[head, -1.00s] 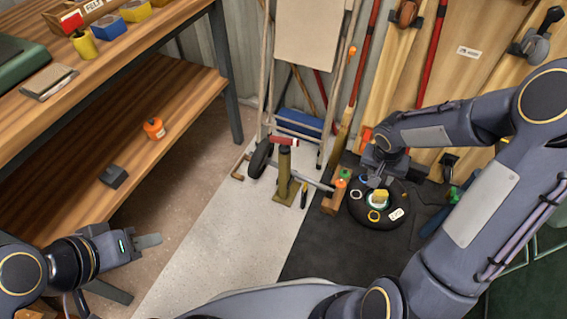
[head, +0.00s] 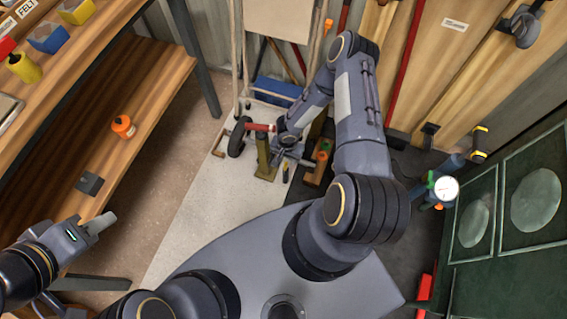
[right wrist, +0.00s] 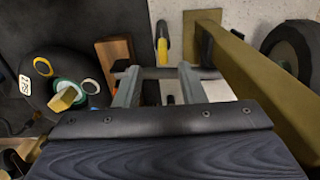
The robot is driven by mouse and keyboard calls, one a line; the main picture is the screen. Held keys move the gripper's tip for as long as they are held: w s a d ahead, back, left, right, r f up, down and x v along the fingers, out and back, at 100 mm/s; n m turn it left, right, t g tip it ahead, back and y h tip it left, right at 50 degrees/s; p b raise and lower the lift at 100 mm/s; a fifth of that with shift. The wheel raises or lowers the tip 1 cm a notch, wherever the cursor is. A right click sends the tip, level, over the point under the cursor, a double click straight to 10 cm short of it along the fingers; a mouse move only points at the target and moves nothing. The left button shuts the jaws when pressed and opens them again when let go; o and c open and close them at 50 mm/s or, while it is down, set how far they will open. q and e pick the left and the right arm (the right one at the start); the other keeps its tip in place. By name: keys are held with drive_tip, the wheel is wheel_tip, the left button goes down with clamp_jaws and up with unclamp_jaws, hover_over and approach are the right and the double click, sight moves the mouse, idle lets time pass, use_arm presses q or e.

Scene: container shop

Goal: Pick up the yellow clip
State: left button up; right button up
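A small slim yellow-and-black piece, apparently the yellow clip (right wrist: 162,45), lies on the floor by the border of pale and dark flooring. In the head view the slim piece (head: 285,173) shows just below my right gripper (head: 289,151). In the right wrist view my right gripper (right wrist: 158,78) has its two fingers apart with nothing held between them. The slim piece is ahead of the gap, beyond a grey bar (right wrist: 160,73) that crosses near the fingertips. My left gripper (head: 98,224) is by the lower shelf; its finger opening cannot be made out.
An olive post (right wrist: 240,62) with a flat foot stands close right of the right gripper. A wooden block (right wrist: 115,60) and a black round base (right wrist: 58,68) with rings and a yellow piece lie left. The wooden shelf (head: 150,85) is at left; pale floor (head: 200,200) is clear.

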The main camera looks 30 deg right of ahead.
sight(286, 164)
drive_tip(key=f, duration=0.2)
drive_tip(key=f+b, duration=0.1)
drive_tip(key=f, duration=0.1)
drive_tip(key=f+b, duration=0.1)
drive_tip(key=f, duration=0.1)
drive_tip(key=shift+a+f, duration=0.1)
drive_tip(key=shift+a, duration=0.15)
drive_tip(key=shift+c, duration=0.5)
clamp_jaws()
